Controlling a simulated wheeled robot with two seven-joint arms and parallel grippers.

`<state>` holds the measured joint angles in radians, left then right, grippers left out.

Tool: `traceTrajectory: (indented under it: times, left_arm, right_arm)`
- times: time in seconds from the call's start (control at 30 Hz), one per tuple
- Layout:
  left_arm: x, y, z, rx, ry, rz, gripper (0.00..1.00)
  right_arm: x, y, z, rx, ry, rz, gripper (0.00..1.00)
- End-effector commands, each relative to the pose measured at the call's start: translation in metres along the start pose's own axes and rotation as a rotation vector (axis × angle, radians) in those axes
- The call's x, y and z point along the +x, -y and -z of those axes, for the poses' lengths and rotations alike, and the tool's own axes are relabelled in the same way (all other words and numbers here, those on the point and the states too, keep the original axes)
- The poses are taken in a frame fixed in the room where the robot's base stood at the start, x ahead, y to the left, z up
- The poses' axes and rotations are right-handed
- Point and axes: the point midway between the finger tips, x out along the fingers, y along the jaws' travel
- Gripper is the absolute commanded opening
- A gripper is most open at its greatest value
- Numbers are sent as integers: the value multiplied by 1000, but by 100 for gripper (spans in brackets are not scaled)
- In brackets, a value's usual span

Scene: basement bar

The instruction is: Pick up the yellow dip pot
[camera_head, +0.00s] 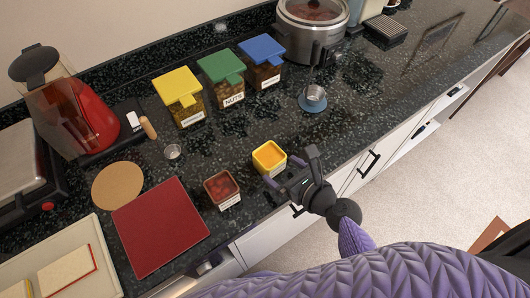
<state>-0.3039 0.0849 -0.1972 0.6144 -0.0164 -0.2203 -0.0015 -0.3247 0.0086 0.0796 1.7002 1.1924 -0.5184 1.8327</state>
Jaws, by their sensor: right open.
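The yellow dip pot (269,157) is a small square pot with orange-yellow contents and a pale label on its front. It stands upright on the dark speckled counter near the front edge. My right gripper (290,172) is open, with its fingers at the right and front side of the pot. One finger reaches along the pot's front and the other stands to its right. I cannot tell whether they touch it. My left gripper is not in view.
A red-brown pot (221,189) stands left of the yellow pot, beside a red mat (160,226). Lidded jars in yellow (180,97), green (222,79) and blue (263,63) stand behind. A small metal cup (313,95) sits on a blue coaster. The counter behind the pot is clear.

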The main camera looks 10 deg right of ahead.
Motion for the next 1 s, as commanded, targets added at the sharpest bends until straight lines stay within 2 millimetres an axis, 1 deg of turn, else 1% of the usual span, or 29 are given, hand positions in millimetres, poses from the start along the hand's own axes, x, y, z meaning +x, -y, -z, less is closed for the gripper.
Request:
traceTrajectory:
  times: [0.2,0.27,0.33,0.5,0.53,0.57,0.6,0.67,0.7,0.77,0.8,0.87,0.9,0.93,1.0]
  left_arm:
    - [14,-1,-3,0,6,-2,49]
    - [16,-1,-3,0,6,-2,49]
    - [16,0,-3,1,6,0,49]
    - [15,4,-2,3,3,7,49]
    - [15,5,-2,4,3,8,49]
    - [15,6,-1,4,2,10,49]
    - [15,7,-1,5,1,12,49]
    - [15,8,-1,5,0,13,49]
    - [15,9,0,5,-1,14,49]
    - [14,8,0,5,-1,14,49]
    - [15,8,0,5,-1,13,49]
    - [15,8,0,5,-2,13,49]
    - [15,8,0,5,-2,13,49]
    - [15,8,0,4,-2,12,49]
    - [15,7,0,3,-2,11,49]
  right_arm:
    - [44,-1,1,-2,1,-1,100]
    - [52,-1,1,-4,-1,-1,100]
    - [56,-1,0,-4,-1,-1,100]
    - [56,-1,-1,-4,-2,-1,100]
    - [56,-1,-1,-4,-2,-1,98]
    - [55,-1,-1,-4,-2,-1,92]
    - [55,-1,-1,-4,-2,-1,83]
    - [55,-1,-1,-4,-2,-1,70]
    - [55,-1,-1,-5,-2,-1,62]
    - [55,-1,-1,-5,-2,-1,49]
    - [55,-1,-1,-5,-2,0,41]
    - [55,-1,-1,-5,-2,0,28]
    - [55,-1,-1,-5,-2,0,20]
    - [55,-1,-1,-5,-1,0,17]
    - [55,-1,-1,-5,-1,0,17]
